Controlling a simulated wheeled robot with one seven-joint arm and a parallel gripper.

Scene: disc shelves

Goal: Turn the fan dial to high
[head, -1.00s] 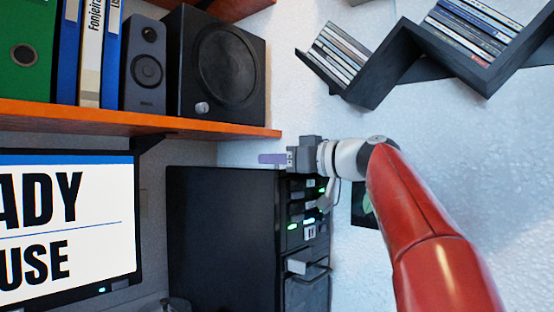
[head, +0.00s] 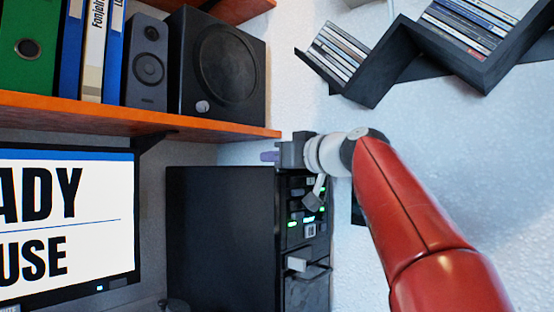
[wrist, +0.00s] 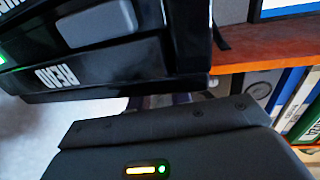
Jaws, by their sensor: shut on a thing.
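The black computer tower (head: 220,235) stands below the shelf, with green lights and buttons on its front (head: 305,222). My gripper (head: 269,156) is at the tower's upper front corner in the head view, with a short purple finger part showing. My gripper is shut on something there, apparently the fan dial. The dial itself is hidden, so its setting cannot be read.
An orange-brown shelf (head: 150,122) with a subwoofer (head: 222,65), a small speaker (head: 146,68) and binders (head: 72,50) hangs above. A monitor (head: 65,225) stands at left. Black zigzag disc shelves (head: 385,70) are on the wall above my arm.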

